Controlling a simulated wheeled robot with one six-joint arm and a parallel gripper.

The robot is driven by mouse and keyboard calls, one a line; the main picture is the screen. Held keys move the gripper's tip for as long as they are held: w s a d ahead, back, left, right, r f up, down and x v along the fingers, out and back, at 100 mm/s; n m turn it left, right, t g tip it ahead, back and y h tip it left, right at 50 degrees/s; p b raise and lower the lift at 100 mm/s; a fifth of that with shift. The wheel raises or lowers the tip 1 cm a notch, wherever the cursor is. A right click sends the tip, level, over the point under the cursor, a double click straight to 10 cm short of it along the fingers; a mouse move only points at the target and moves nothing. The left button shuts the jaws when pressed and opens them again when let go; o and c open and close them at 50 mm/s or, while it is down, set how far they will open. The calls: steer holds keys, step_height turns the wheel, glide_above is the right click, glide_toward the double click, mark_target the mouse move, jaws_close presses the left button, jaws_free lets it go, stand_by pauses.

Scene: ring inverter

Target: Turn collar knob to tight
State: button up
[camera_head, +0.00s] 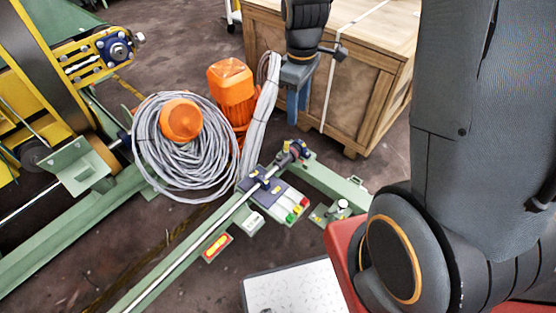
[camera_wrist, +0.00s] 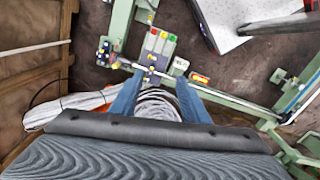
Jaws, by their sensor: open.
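My gripper (camera_head: 297,118) hangs fingers down in front of the wooden crate, above the far end of the green frame. In the wrist view its two blue fingers (camera_wrist: 160,78) are apart with nothing gripped between them. A steel rod (camera_head: 190,247) runs along the green frame. A dark blue collar-like clamp (camera_head: 265,181) sits around it, also visible just beyond the fingertips in the wrist view (camera_wrist: 150,70). A dark fitting with yellow parts (camera_head: 289,152) is at the rod's far end, also in the wrist view (camera_wrist: 104,50). I cannot tell which part is the collar knob or its setting.
A button box (camera_head: 290,200) with red, green and yellow buttons stands beside the rod. A grey cable coil (camera_head: 160,165) and orange motor (camera_head: 232,88) lie left of my gripper. The wooden crate (camera_head: 362,85) stands close behind.

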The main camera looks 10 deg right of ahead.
steer(key=w+f+n+b, duration=0.45)
steer(key=w+f, duration=0.25)
steer(key=f, duration=0.3)
steer(key=w+f+n+b, duration=0.3)
steer(key=w+f+n, duration=0.25)
steer(key=f, duration=0.55)
steer(key=n+b, duration=0.5)
steer(key=n, duration=0.1)
glide_above(279, 157)
step_height(279, 157, down, 15)
steer(key=shift+f, duration=0.2)
step_height(279, 157, down, 7)
steer(key=shift+f+b, duration=0.2)
steer(key=shift+b, duration=0.45)
steer(key=shift+c, duration=0.3)
steer(key=c, duration=1)
